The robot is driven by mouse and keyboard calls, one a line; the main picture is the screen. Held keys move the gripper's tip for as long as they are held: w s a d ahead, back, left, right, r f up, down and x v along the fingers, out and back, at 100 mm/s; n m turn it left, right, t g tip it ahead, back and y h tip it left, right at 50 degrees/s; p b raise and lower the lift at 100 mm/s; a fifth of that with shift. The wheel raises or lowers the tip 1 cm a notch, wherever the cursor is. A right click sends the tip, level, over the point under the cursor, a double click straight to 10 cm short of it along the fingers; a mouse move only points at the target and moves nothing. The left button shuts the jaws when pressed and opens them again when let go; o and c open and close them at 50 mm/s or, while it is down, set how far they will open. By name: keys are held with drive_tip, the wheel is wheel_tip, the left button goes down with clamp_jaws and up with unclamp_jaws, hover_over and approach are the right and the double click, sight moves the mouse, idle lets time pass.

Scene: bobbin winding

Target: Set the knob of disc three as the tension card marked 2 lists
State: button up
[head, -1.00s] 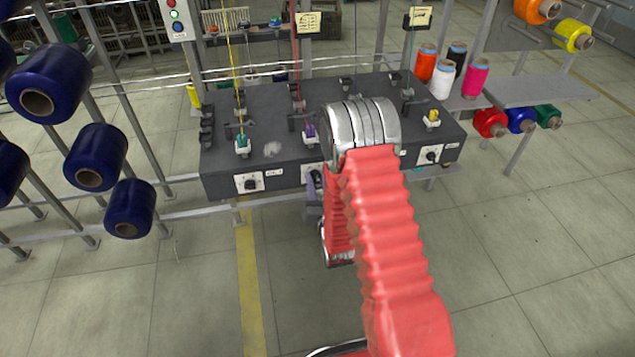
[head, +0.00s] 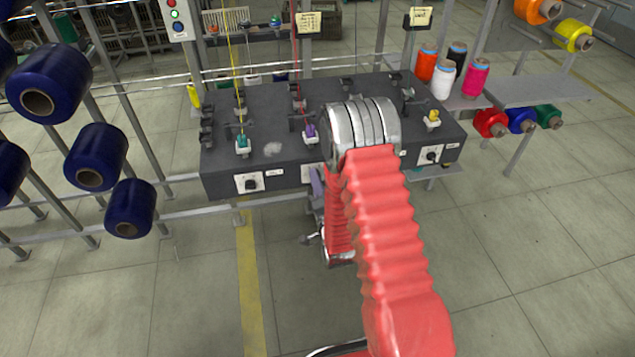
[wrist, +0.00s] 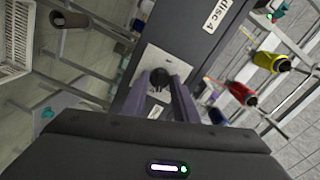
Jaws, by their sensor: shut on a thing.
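The tension machine is a dark grey box (head: 225,178) in the head view, with white dial plates and black knobs along its front. My gripper (wrist: 160,82) has its two purple-grey fingers shut on a black knob (wrist: 158,75) on a white dial plate (wrist: 157,62) in the wrist view. A label reading "disc 4" (wrist: 215,38) sits beside this plate. In the head view the plate (head: 306,173) is second from the left, and my arm hides its knob. Two tension cards, left (head: 308,22) and right (head: 421,17), stand behind; their writing is too small to read.
The leftmost dial (head: 248,182) and rightmost dial (head: 430,155) are uncovered. Blue spools (head: 95,157) hang on a rack at left. Cones (head: 443,80) and more spools (head: 490,123) are at right. The floor in front is open.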

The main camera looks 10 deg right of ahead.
drive_tip(key=shift+s+f+m, duration=0.1)
drive_tip(key=shift+f+m, duration=0.1)
drive_tip(key=shift+m, duration=0.8)
drive_tip(key=shift+s+f+m, duration=0.1)
drive_tip(key=shift+f+m, duration=0.05)
drive_tip(key=shift+m, duration=0.85)
drive_tip(key=o, duration=1.1)
drive_tip(key=shift+w+r, duration=0.1)
drive_tip(key=shift+r, duration=0.05)
drive_tip(key=shift+c, duration=0.2)
drive_tip(key=s, duration=1.3)
drive_tip(key=shift+s, duration=0.4)
